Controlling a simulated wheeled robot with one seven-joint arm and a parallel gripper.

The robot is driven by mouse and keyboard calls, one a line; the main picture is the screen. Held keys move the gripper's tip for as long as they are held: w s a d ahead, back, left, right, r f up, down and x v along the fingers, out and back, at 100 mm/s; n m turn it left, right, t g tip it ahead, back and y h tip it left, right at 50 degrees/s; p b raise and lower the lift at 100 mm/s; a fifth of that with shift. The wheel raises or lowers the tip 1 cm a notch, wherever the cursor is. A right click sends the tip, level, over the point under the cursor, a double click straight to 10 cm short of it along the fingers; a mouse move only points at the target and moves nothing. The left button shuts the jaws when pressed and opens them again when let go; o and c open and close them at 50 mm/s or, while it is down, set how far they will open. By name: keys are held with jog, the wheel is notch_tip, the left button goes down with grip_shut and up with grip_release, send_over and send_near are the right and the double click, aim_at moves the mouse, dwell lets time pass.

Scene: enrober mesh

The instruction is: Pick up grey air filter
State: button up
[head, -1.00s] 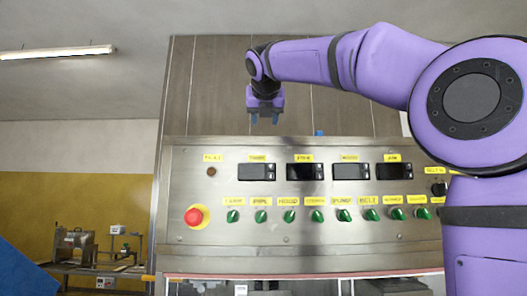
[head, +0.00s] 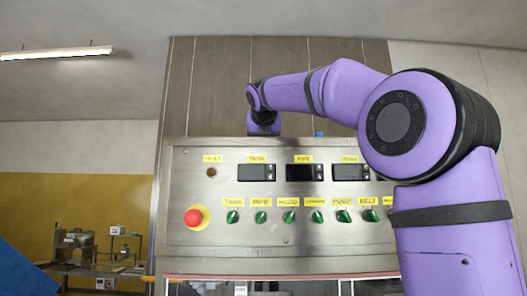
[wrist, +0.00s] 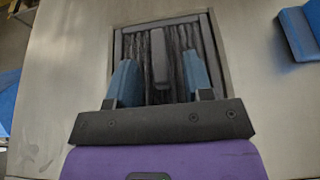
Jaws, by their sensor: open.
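The grey air filter (wrist: 160,48) shows in the wrist view as a dark, pleated square panel with a grey bar-shaped handle across its middle. It sits in a framed opening in a steel surface. My gripper (wrist: 159,72) is open, with one blue finger on each side of the handle and gaps between. I cannot tell how far the fingertips are above the pleats. In the head view my gripper's body (head: 264,124) is at the top edge of the control panel. Its fingers are hidden behind that edge, and the filter is not seen there.
The steel control panel (head: 280,232) with a red emergency button (head: 194,217), green knobs and displays stands in front. A blue block (wrist: 298,34) lies right of the filter in the wrist view. The steel around the filter's frame is otherwise mostly clear.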

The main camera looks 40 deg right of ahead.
grip_shut()
jog(key=shift+r, duration=0.15)
